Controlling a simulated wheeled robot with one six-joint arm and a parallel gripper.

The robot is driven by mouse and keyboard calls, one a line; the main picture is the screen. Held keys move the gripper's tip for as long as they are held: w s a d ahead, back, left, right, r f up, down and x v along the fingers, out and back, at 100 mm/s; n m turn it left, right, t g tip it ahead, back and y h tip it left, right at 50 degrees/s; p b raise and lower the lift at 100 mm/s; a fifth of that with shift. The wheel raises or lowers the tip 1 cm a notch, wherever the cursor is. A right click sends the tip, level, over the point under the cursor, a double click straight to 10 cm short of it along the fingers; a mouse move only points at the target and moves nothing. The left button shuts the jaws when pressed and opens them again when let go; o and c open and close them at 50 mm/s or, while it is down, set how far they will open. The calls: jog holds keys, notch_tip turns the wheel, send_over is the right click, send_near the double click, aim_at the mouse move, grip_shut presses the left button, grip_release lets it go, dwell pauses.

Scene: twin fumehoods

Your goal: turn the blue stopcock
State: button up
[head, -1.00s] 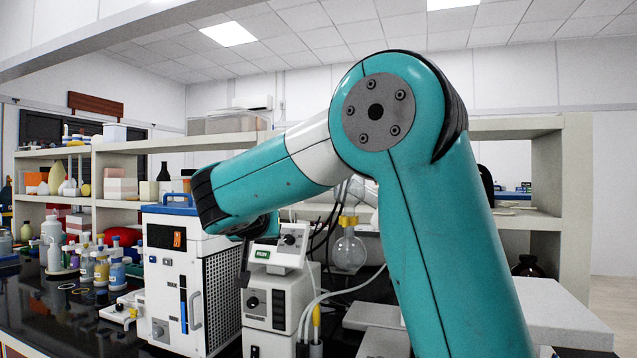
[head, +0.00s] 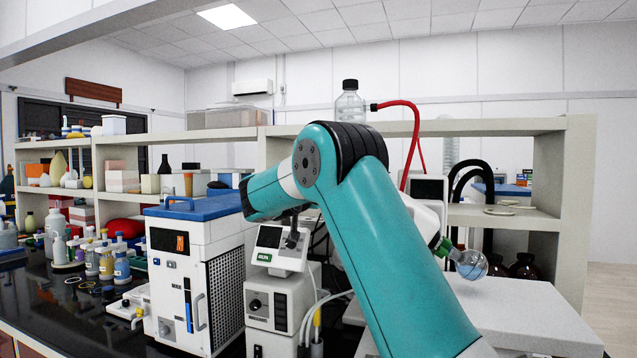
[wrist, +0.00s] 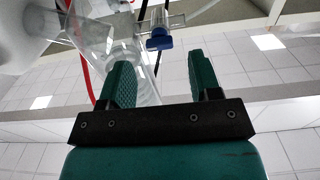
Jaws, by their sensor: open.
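The blue stopcock (wrist: 160,41) shows in the wrist view, on a clear glass tube at the top middle. It appears beyond my fingertips and between their lines, apart from both fingers. My gripper (wrist: 160,68) is open, with a green finger on each side and nothing between them. Clear glassware (wrist: 98,38) is close to the left finger and partly behind it. In the head view I cannot make out the stopcock, and my arm hides much of the glass apparatus.
A red hose (head: 416,135) runs down from a black-capped bottle (head: 350,103) on the shelf. A round flask (head: 471,264) hangs at the right above a light grey slab (head: 520,315). A blue-topped white unit (head: 190,285) and a small-screened device (head: 272,240) stand left of my arm.

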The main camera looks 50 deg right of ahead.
jog(key=shift+p+x, duration=0.7)
jog(key=shift+x, duration=1.4)
jog(key=c, duration=0.9)
jog(key=shift+n, duration=0.4)
jog(key=shift+w+a+f+n+p, duration=0.1)
jog(key=shift+n+p, duration=1.2)
jog(key=shift+n, duration=2.95)
jog(key=shift+w+a+f+n+p, duration=0.15)
jog(key=shift+n+p, duration=1.15)
jog(key=shift+n, duration=2.95)
jog(key=shift+d, duration=0.1)
